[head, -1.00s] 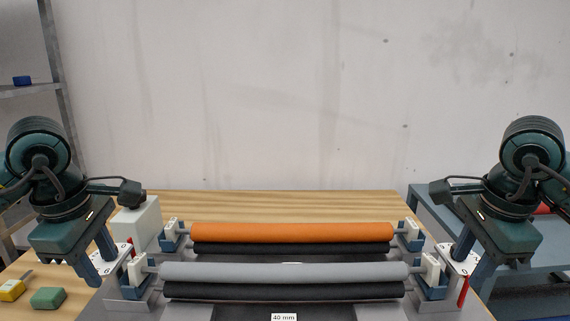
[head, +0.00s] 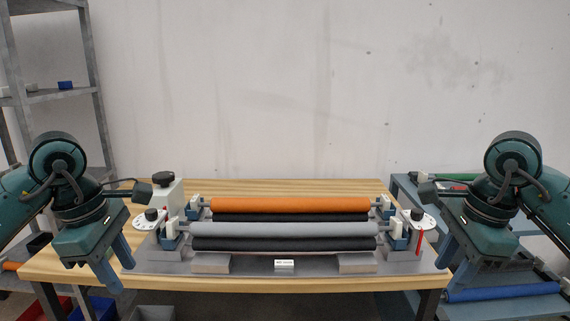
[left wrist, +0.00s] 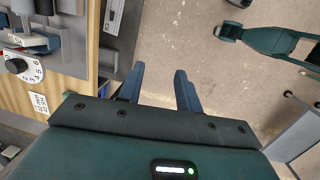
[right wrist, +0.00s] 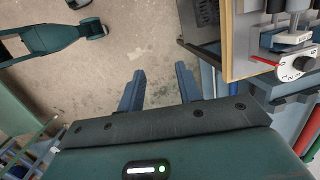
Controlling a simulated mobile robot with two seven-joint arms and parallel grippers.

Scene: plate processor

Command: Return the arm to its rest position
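My left gripper (head: 118,268) hangs in front of the left end of the wooden bench (head: 60,267). In the left wrist view its two blue fingers (left wrist: 160,80) are apart, with only bare floor between them. My right gripper (head: 452,264) hangs at the right end of the bench. In the right wrist view its fingers (right wrist: 158,80) are also apart and empty. Neither gripper touches the plate processor, whose orange roller (head: 290,204) and grey roller (head: 285,229) lie on the bench over black rollers.
A dial (head: 152,215) stands at the left of the rollers and another dial (head: 424,221) with a red lever at the right. A grey shelf (head: 65,97) stands at the left, a blue rack (head: 510,281) at the right. Open floor (left wrist: 215,45) lies around my grippers.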

